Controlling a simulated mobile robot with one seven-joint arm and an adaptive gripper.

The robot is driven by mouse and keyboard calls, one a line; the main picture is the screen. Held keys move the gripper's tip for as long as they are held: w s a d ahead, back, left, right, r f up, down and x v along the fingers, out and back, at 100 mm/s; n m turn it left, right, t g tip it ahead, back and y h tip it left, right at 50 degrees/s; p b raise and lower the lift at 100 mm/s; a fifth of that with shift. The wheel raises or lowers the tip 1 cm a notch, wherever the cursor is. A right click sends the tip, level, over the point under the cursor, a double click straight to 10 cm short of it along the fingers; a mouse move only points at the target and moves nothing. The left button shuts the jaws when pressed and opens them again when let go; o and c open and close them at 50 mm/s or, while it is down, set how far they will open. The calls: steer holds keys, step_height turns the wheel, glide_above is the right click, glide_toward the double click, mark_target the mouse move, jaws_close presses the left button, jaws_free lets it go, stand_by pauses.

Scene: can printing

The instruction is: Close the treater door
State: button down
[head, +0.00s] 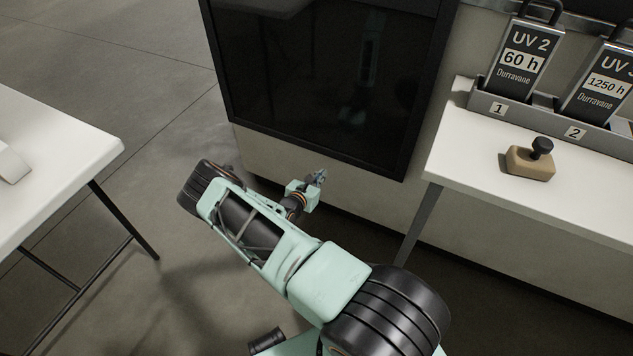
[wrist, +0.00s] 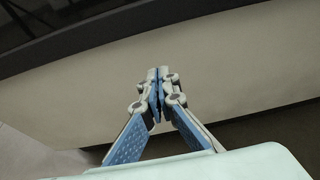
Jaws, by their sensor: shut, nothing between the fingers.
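The treater door (head: 325,75) is a dark glossy panel with a black frame on the front of a beige machine. In the head view it appears to lie flat against the machine front; whether it is fully shut I cannot tell. Its lower black edge (wrist: 100,30) also shows at the top of the wrist view. My gripper (head: 319,175) is below the door's lower edge, in front of the beige lower panel (head: 350,193). In the wrist view my gripper (wrist: 158,78) has its fingertips together, with nothing between them. No contact with the door shows.
A white table (head: 520,190) at right holds a rack with UV 2 (head: 525,50) and another UV unit (head: 600,85), plus a brown block with a black knob (head: 530,162). Another white table (head: 60,150) stands at left. Floor between is clear.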

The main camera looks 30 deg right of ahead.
steer(key=shift+w+d+r+b, duration=0.3)
steer(key=shift+w+d+r, duration=0.85)
steer(key=shift+d+r, duration=0.25)
steer(key=shift+r, duration=0.1)
